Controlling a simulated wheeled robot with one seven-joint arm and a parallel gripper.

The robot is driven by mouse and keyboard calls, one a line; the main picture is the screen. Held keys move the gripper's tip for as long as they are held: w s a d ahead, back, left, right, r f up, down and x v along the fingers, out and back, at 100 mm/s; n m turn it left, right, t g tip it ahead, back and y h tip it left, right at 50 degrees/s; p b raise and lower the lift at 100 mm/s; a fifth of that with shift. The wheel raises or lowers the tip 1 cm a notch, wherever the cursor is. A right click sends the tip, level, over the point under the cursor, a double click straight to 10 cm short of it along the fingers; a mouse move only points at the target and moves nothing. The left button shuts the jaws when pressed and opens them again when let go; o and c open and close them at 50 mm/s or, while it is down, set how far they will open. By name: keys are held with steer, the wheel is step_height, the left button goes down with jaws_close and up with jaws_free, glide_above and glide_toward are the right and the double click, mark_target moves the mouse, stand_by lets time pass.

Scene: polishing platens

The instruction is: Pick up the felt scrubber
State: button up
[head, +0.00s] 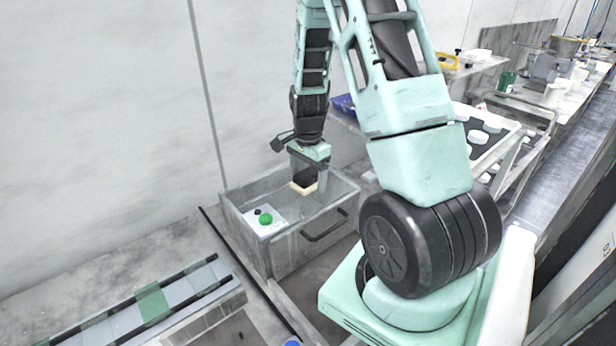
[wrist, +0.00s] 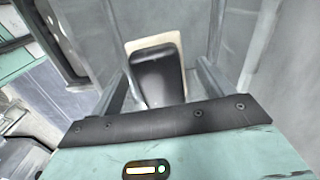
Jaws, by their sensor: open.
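The felt scrubber (head: 305,184) has a black top and a cream felt base. It lies in the shallow open top of a grey metal cabinet (head: 290,251). My gripper (head: 304,169) points down right over the scrubber and is open. In the wrist view the scrubber's black body (wrist: 160,76) shows between my two fingers, its cream edge around the far end. Its near end is hidden behind my gripper's body. I cannot tell whether the fingers touch it.
A white panel with a green button (head: 266,219) sits at the cabinet's front left corner. The cabinet has raised rims and a black handle (head: 325,226). A wall stands close behind. Loaded benches (head: 495,137) stand right.

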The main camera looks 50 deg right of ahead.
mark_target(308, 173)
steer(key=c, duration=1.1)
steer(key=shift+c, duration=0.2)
step_height(308, 173, up, 10)
steer(key=b, duration=0.3)
steer(key=o, duration=0.4)
steer(key=shift+c, duration=1.1)
steer(key=shift+f, duration=0.1)
